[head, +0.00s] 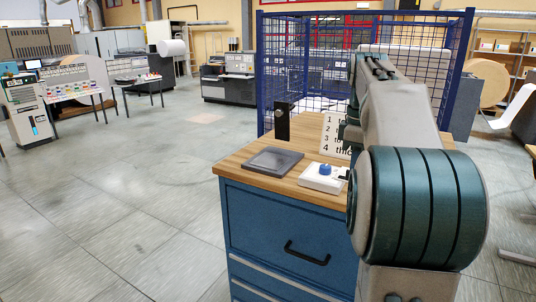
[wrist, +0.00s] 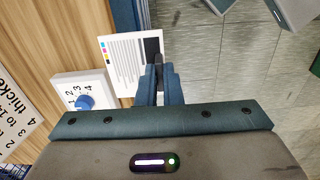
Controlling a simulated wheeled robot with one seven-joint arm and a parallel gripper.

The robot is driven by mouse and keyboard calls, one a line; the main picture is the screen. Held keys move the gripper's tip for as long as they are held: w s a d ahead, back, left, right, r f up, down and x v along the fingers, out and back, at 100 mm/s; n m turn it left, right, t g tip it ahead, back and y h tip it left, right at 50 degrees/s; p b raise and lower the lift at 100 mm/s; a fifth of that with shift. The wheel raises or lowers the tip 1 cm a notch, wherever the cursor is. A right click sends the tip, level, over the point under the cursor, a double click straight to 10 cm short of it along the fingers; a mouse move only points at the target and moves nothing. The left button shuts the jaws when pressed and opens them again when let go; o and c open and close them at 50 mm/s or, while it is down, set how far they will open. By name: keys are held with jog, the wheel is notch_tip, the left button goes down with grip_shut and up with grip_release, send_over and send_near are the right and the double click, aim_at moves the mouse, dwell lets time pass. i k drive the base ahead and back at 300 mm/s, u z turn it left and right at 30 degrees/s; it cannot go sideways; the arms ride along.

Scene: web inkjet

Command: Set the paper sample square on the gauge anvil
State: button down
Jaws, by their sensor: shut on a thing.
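The paper sample square (wrist: 122,65), white with colour patches, grey lines and a dark strip, shows in the wrist view beyond my gripper (wrist: 158,72). The fingers are shut on its edge by the dark strip. It appears above the cabinet's edge; its height is unclear. In the head view my arm hides the gripper and sample. A white box with a blue knob (head: 325,171) stands on the wooden top; its knob (wrist: 85,102) and numbers show left of my gripper in the wrist view. I cannot make out the gauge anvil with certainty.
A blue cabinet (head: 280,235) with a wooden top carries a dark flat plate (head: 272,161), a black upright piece (head: 282,122) and a numbered sign (head: 334,134). Blue mesh fencing (head: 300,60) stands behind. Open floor (head: 120,200) lies to the left.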

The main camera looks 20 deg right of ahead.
aim_at(269, 161)
jog(key=i, duration=1.1)
jog(key=u, duration=0.05)
